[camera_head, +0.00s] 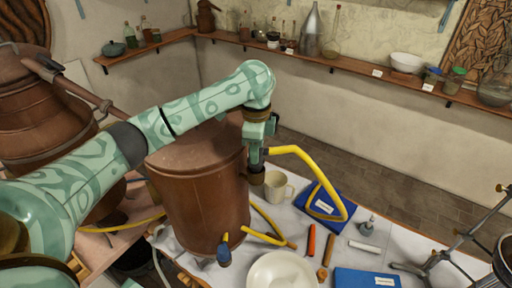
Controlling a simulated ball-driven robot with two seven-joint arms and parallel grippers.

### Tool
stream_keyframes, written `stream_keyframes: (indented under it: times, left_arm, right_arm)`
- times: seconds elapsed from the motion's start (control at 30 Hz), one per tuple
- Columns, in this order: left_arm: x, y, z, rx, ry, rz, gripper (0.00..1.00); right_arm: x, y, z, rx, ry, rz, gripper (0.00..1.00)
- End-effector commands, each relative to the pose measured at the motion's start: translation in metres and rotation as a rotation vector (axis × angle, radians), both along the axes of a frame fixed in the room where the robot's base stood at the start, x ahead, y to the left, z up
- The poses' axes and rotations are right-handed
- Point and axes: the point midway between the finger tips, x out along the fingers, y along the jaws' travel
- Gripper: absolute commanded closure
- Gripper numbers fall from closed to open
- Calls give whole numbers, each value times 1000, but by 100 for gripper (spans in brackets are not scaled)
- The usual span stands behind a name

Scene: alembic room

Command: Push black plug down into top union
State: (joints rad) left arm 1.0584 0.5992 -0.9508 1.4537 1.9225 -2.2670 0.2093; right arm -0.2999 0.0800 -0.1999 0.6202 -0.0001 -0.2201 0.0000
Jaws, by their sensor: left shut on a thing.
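My left gripper (257,160) points down at the right side of the copper vessel (200,200). Its jaws are shut on the black plug (265,151), a small dark piece at the end of a yellow hose (312,161). The fingers hide most of the plug. Just below is the top union (256,179), a dark short fitting on the vessel's upper side. I cannot tell whether the plug touches or sits inside the union. My right gripper is not in view.
A cream mug (277,188) stands close right of the union. A white bowl (282,271), blue books (325,201) and (365,278), and small tools lie on the table. A blue fitting (224,254) sits low on the vessel. A metal stand (465,234) is at right.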

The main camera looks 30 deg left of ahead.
Motion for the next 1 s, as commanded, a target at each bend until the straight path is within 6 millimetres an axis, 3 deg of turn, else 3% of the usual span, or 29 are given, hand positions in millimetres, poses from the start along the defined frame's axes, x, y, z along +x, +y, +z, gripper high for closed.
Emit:
stream_keyframes:
  times: [1.0]
  left_arm:
    - [0,0,-12,-1,1,0,91]
  right_arm:
    - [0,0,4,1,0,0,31]
